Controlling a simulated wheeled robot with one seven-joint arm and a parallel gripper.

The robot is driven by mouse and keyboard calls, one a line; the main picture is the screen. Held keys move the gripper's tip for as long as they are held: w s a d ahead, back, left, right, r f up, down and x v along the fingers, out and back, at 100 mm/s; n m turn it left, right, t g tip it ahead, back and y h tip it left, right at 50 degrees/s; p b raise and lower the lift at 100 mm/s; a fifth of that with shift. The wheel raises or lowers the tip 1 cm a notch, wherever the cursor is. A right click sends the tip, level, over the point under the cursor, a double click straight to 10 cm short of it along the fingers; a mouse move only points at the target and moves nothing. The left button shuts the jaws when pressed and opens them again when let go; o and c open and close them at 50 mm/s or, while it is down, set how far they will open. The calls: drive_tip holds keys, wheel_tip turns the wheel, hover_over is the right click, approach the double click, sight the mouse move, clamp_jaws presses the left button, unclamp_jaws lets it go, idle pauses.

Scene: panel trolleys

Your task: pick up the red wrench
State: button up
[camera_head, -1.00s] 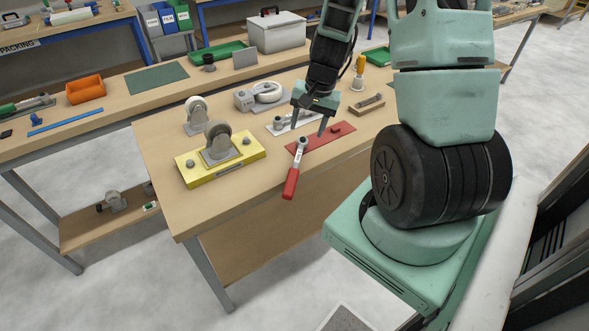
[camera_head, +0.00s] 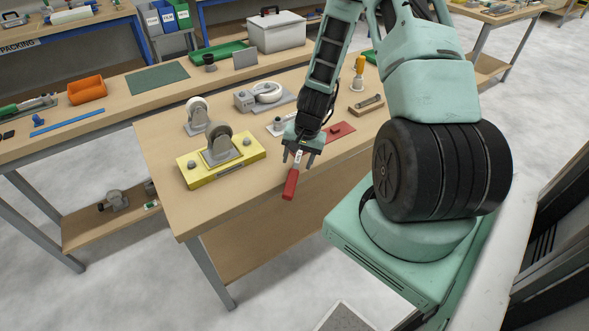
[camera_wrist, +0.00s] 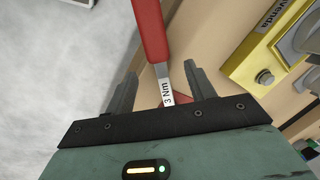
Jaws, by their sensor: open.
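The red wrench (camera_head: 291,184) lies near the front edge of the wooden table, its red handle pointing toward the edge. Its metal head is hidden under my gripper (camera_head: 299,161) in the head view. In the wrist view the red handle (camera_wrist: 151,28) runs up the picture, and its silver shank, marked "3 Nm", lies between the two fingers of my gripper (camera_wrist: 160,90). The fingers are open, one on each side of the shank, with gaps to it. I cannot tell how far above the table the fingertips are.
A yellow base with a caster (camera_head: 222,160) stands left of the wrench; its edge also shows in the wrist view (camera_wrist: 258,55). A red plate (camera_head: 341,131) lies behind my gripper. A grey box (camera_head: 276,33) stands further back. The table front left is clear.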

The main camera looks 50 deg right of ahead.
sight(295, 169)
drive_tip(key=shift+w+a+f+p, duration=0.1)
drive_tip(key=shift+f+p, duration=0.05)
drive_tip(key=shift+f, duration=0.65)
drive_tip(key=shift+w+a+f+p, duration=0.1)
drive_tip(key=shift+f+p, duration=0.05)
drive_tip(key=shift+f, duration=0.65)
clamp_jaws()
drive_tip(key=shift+r, duration=0.2)
